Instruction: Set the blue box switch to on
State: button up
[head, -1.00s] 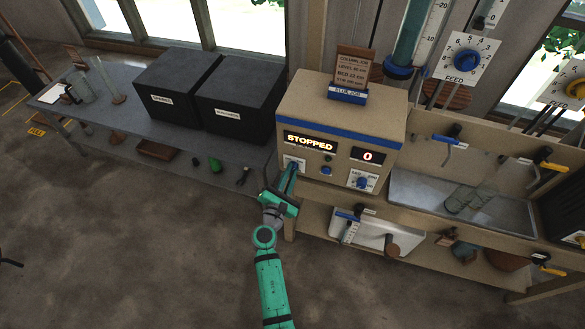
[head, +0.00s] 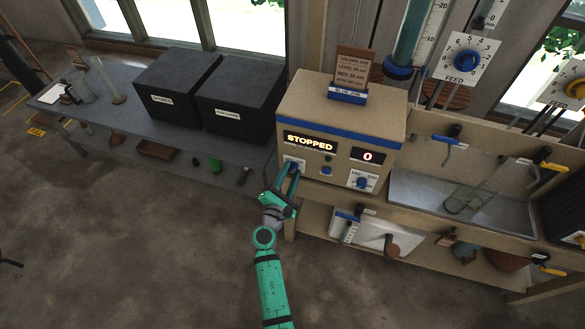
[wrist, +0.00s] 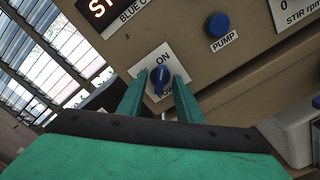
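The blue box (head: 345,115) is a beige cabinet with a blue stripe and a "BLUE JOB" tag. Its display (head: 310,142) reads STOPPED. Its switch (wrist: 160,80) is a blue knob on a white plate at the lower left of the front, with ON printed above it; the lower lettering is partly hidden. The knob's long grip stands roughly upright in the wrist view. My gripper (wrist: 161,78) is open, with one green finger on each side of the knob and small gaps visible. The head view shows my gripper (head: 286,182) at the panel, hiding most of the switch.
A blue PUMP button (wrist: 218,25) is up and right of the switch. A stir dial (head: 362,182) and a display reading 0 (head: 368,155) are further right. Black boxes (head: 238,98) stand on the left bench. A basin (head: 460,200) is at the right.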

jog(key=v, duration=0.6)
jog(key=shift+s, duration=0.4)
jog(key=shift+a, duration=0.1)
jog(key=v, duration=1.1)
jog(key=shift+w+r, duration=0.1)
dwell(0.5)
